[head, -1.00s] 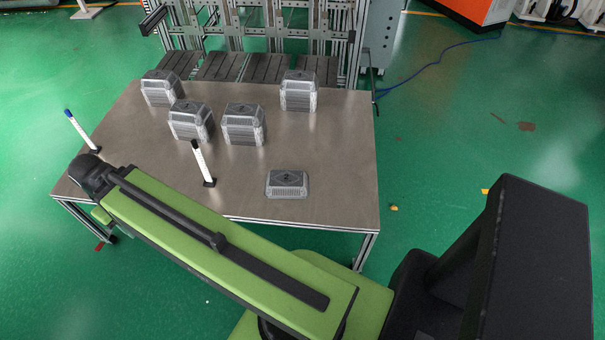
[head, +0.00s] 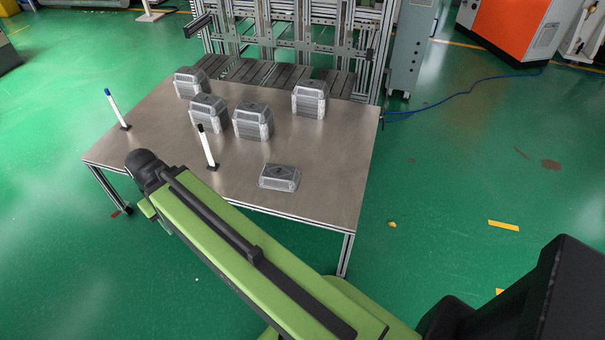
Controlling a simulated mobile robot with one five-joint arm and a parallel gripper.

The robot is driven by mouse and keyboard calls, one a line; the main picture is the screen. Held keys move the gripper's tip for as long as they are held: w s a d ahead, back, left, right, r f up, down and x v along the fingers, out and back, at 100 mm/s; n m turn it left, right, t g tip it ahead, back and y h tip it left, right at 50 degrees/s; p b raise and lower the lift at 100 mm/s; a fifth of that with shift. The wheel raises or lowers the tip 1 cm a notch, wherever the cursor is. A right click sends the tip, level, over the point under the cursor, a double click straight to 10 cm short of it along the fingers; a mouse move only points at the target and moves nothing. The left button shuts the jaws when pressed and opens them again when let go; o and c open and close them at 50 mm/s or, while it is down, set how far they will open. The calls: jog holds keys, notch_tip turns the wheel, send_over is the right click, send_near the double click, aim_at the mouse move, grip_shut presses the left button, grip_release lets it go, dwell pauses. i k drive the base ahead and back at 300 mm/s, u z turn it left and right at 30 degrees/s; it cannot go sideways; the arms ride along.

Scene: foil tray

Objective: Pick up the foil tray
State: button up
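Several silver foil trays are on the brown-grey table (head: 322,190). A low single foil tray (head: 279,177) lies near the front edge, right of the middle. Taller pieces that look like stacked foil trays stand farther back: one at the back left (head: 191,83), one in front of it (head: 209,113), one in the middle (head: 253,122) and one at the back right (head: 310,99). My green arm reaches across the front left of the table. My gripper is out of sight, and no tray is seen held.
A white marker with a black top (head: 207,147) stands left of the low tray. Another with a blue top (head: 116,108) stands near the left edge. A metal frame rack (head: 300,40) stands behind the table. Green floor is open to the right.

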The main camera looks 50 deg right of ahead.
aim_at(274, 176)
jog(key=z, duration=5.75)
jog(key=k, duration=1.4)
jog(key=u, duration=5.85)
